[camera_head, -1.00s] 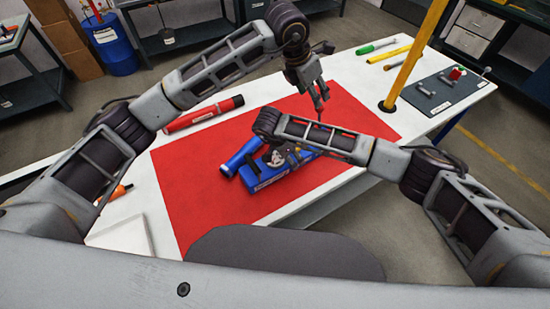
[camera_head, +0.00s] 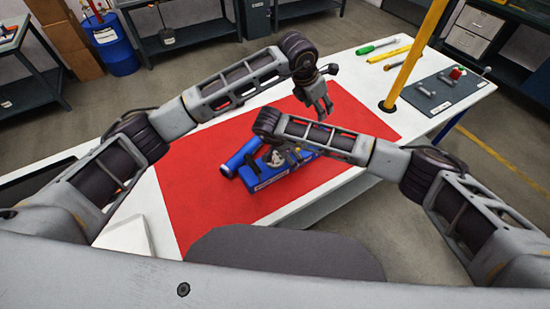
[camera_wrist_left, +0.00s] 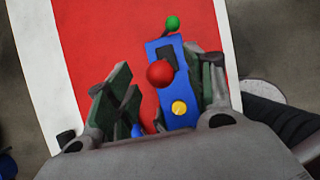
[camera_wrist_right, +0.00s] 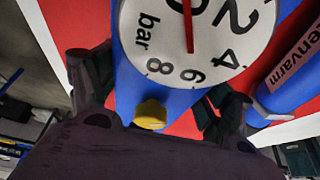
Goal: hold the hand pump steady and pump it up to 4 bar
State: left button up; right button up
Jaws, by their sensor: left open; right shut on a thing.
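The blue hand pump (camera_head: 268,182) stands on the red mat, partly hidden by my right forearm. In the left wrist view its blue body (camera_wrist_left: 181,113) shows a red ball knob (camera_wrist_left: 160,73), a green ball and a yellow knob (camera_wrist_left: 180,107). My right gripper (camera_head: 287,158) is shut on the pump. The right wrist view shows the round white gauge (camera_wrist_right: 215,40) marked bar, cut off at the top; I cannot read its value. My left gripper (camera_head: 322,108) is open above the mat beyond the pump, apart from it; its fingers (camera_wrist_left: 160,100) also show in the left wrist view.
A blue cylinder (camera_head: 238,160) lies beside the pump. Green (camera_head: 377,46) and yellow (camera_head: 389,55) tools, a yellow post (camera_head: 412,60) and a dark board (camera_head: 446,90) are at the table's right end. The red mat (camera_head: 190,200) has free room at left.

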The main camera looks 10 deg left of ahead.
pick_arm(q)
jog(key=shift+x, duration=1.25)
jog(key=shift+c, duration=0.3)
jog(key=c, duration=1.1)
jog(key=shift+f, duration=0.25)
